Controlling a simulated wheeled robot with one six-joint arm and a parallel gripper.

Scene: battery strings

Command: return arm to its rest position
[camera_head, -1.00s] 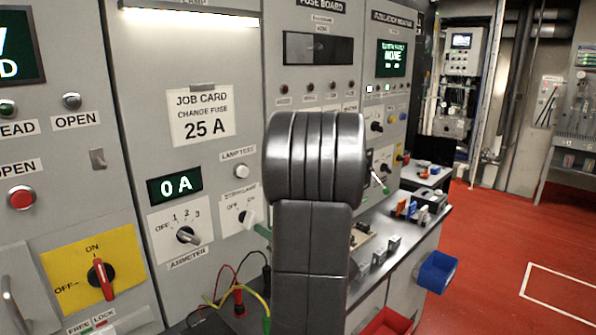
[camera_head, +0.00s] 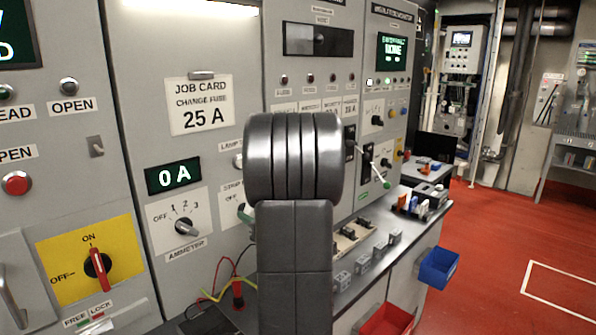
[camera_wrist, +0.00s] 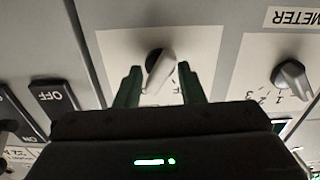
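My arm (camera_head: 294,230) stands upright in the middle of the head view and hides most of my gripper there. A green finger (camera_head: 243,213) shows at its left edge, by a selector plate (camera_head: 233,190) marked OFF. In the wrist view my gripper (camera_wrist: 161,78) has its two green fingers spread. A pale selector knob (camera_wrist: 160,72) on a white plate shows between them, with a gap on each side. I cannot tell how far the fingertips are from the panel. No held object shows.
The grey panel carries an ammeter knob (camera_head: 186,226), a yellow switch plate (camera_head: 60,276) with a red handle, and a job card (camera_head: 202,120). A bench (camera_head: 400,232) with small parts runs right of my arm. A blue bin (camera_head: 438,268) hangs there. Red floor (camera_head: 500,240) is clear at right.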

